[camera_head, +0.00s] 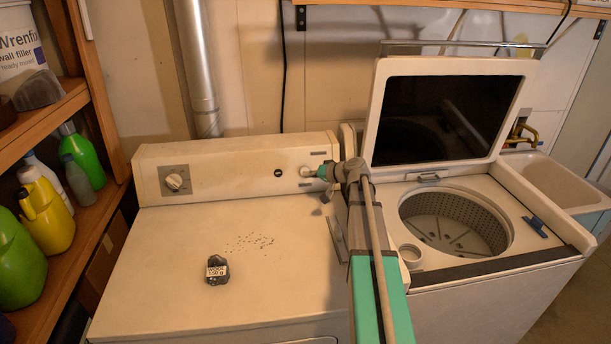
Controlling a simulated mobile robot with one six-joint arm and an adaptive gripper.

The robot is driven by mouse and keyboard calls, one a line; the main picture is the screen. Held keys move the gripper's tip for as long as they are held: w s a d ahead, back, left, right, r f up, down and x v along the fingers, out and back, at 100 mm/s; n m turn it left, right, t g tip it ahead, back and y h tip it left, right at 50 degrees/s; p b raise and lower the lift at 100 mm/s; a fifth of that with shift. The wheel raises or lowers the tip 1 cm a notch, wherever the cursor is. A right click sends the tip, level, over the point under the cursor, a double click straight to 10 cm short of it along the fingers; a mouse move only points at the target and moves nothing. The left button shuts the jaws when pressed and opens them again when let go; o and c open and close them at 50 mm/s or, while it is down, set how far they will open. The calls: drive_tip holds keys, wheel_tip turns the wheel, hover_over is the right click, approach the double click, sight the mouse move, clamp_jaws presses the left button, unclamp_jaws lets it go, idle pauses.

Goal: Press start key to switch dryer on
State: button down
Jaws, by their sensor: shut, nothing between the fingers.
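The white dryer (160,260) stands at the left with a raised control panel (225,163) along its back. On the panel are a large dial (174,181) on a grey plate, a small dark round control (278,172), and a pale round control (305,171) near the right end. I cannot read which is the start key. My gripper (321,172) is shut and empty, its green fingertips just right of the pale control. I cannot tell whether they touch it. My arm hides part of the dryer's right side.
A washer (470,275) with its lid (447,120) raised stands right of the dryer. Shelves with bottles (45,215) stand at left; a sink (555,180) is at far right.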

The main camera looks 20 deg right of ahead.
sight(301, 172)
drive_tip(key=shift+w+d+f, duration=0.15)
drive_tip(key=shift+w+f, duration=0.05)
drive_tip(key=shift+w, duration=0.25)
drive_tip(key=shift+w+d+f, duration=0.15)
drive_tip(key=shift+w, duration=0.3)
drive_tip(key=shift+w, duration=0.1)
idle(0.9)
drive_tip(key=shift+w+d+f+b, duration=0.1)
drive_tip(key=shift+w+f+b, duration=0.05)
drive_tip(key=shift+w+b, duration=0.2)
drive_tip(key=shift+w+d+f, duration=0.1)
drive_tip(key=shift+w, duration=0.2)
idle(0.9)
drive_tip(key=shift+s, duration=0.1)
idle(0.4)
drive_tip(key=shift+s+a+r, duration=0.25)
drive_tip(key=shift+s+r, duration=0.05)
drive_tip(key=shift+s, duration=0.35)
drive_tip(key=s, duration=0.1)
drive_tip(key=s+r+p, duration=0.1)
drive_tip(key=s, duration=0.1)
drive_tip(key=s+a+p, duration=0.1)
drive_tip(key=shift+s+a+r, duration=0.1)
drive_tip(key=shift+s+r, duration=0.15)
drive_tip(key=shift+r, duration=0.15)
